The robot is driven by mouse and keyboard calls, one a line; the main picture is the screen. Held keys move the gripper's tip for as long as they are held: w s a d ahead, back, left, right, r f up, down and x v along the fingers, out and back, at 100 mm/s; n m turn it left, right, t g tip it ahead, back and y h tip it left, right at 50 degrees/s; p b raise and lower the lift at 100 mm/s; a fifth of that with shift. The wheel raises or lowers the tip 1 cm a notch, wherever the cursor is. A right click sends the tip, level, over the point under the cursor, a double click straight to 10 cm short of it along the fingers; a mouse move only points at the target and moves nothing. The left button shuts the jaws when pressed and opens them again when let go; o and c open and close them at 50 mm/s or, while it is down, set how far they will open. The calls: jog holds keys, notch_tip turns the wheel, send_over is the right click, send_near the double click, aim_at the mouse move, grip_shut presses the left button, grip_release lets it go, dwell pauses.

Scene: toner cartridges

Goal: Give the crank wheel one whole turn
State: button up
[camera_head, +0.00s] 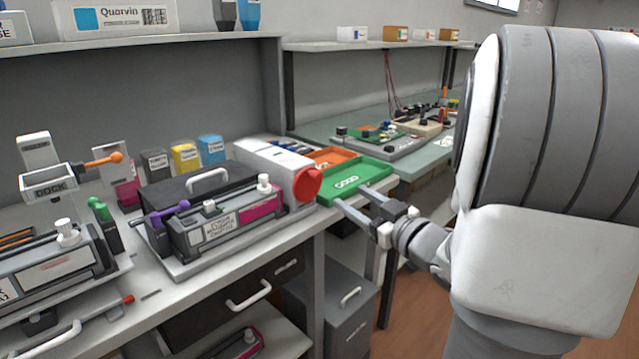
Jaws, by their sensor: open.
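A red round wheel-like part (308,184) sits on the right end of a white and grey machine (268,164) on the bench. I cannot tell for sure that it is the crank wheel; no crank handle is clear on it. My gripper (352,197) is open, its two fingers apart and pointing up and left. It is right of and a little below the red part, in front of the green tray's (362,174) near side. I see nothing between the fingers.
A cartridge with a purple-handled lever (170,212) and a pink end lies in front of a black case (190,190). A green knob (98,205) is at left. An orange tray (335,157) lies behind the green one. The bench's front edge is below my gripper.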

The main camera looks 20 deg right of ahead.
aim_at(320, 177)
jog(key=w, duration=0.3)
jog(key=w+a+b, duration=0.1)
jog(key=w, duration=0.3)
jog(key=w+b, duration=0.1)
jog(key=w, duration=0.3)
jog(key=shift+w+a, duration=0.15)
jog(key=shift+a, duration=0.25)
grip_shut()
